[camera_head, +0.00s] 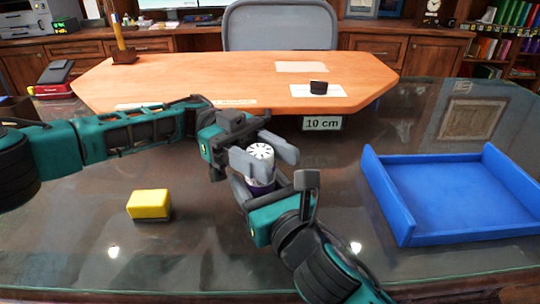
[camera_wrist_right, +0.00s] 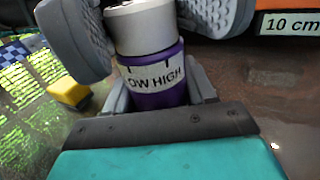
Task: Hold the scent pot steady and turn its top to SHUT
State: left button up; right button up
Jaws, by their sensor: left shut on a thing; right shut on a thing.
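The scent pot has a white slotted top (camera_head: 260,151) and a purple body (camera_head: 262,187), and stands upright between my two grippers. In the right wrist view its grey-white upper part (camera_wrist_right: 141,27) sits above the purple body (camera_wrist_right: 158,94), whose pale band reads "OW HIGH"; the rest of the band is hidden. My left gripper (camera_head: 275,163) is shut on the top, one grey finger on each side. My right gripper (camera_head: 256,190) is shut on the purple body below; its fingers (camera_wrist_right: 160,90) show on both sides. No SHUT mark is visible.
A yellow block (camera_head: 149,204) lies on the dark glass desk at left. A blue open tray (camera_head: 455,190) stands at right. Behind is a raised wooden board (camera_head: 220,75) with a black round object (camera_head: 318,88) and a "10 cm" sign (camera_head: 322,123). The front glass is clear.

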aim_at(268, 155)
pick_arm(q)
jog(key=shift+w+a+y, duration=0.2)
jog(key=shift+y, duration=0.1)
pick_arm(e)
jog(key=shift+f, duration=0.1)
pick_arm(q)
jog(key=o, duration=1)
jog(key=shift+s+d, duration=0.1)
notch_tip(268, 155, up, 10)
jog(key=shift+r, duration=0.1)
pick_arm(e)
jog(key=o, duration=1.3)
jog(key=shift+c, duration=0.2)
